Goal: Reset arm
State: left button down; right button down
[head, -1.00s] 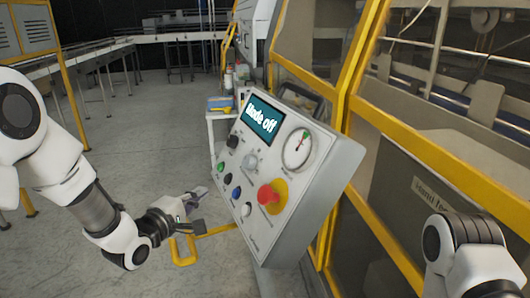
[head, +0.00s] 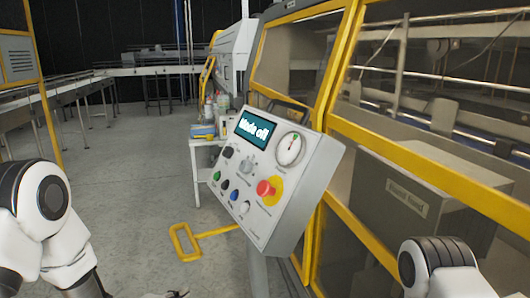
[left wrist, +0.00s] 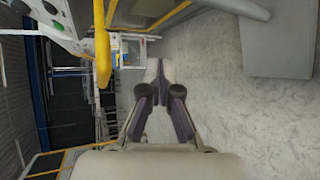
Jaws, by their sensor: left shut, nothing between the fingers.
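My left gripper (left wrist: 160,70) is shut and empty in the left wrist view, its fingertips together over the bare grey floor. In the head view only a small tip of it (head: 176,294) shows at the bottom edge, below and left of the control panel (head: 312,190) and clear of it. The panel is a tilted grey box. Its screen (head: 253,132) reads "Mode off". It carries a dial, several coloured buttons and a red emergency knob (head: 265,188) on a yellow disc. My right arm shows at the lower right; its gripper is out of view.
A yellow-framed machine (head: 395,158) stands behind and right of the panel. A small white table (head: 198,165) with bottles stands beyond it. A yellow floor bar (head: 185,243) lies left of the panel's post. Conveyors run at the far left. The floor between is open.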

pick_arm(q)
jog(key=s+a+f+m+g+y+b, duration=0.1)
jog(key=s+f+g+b, duration=0.15)
jog(key=s+f, duration=0.75)
jog(key=s+f+m+g+y+b, duration=0.2)
jog(key=s+f+g, duration=0.3)
jog(key=f, duration=0.9)
jog(key=s+a+f+m+g+y, duration=0.1)
jog(key=s+a+f+m+g, duration=0.1)
jog(key=s+m, duration=0.4)
jog(key=s+a+f+m+g+y, duration=0.1)
jog(key=s+m, duration=0.5)
jog(key=s, duration=0.6)
jog(key=shift+s+a+f+m+g, duration=0.35)
jog(key=shift+f+g, duration=0.45)
jog(key=shift+g, duration=0.35)
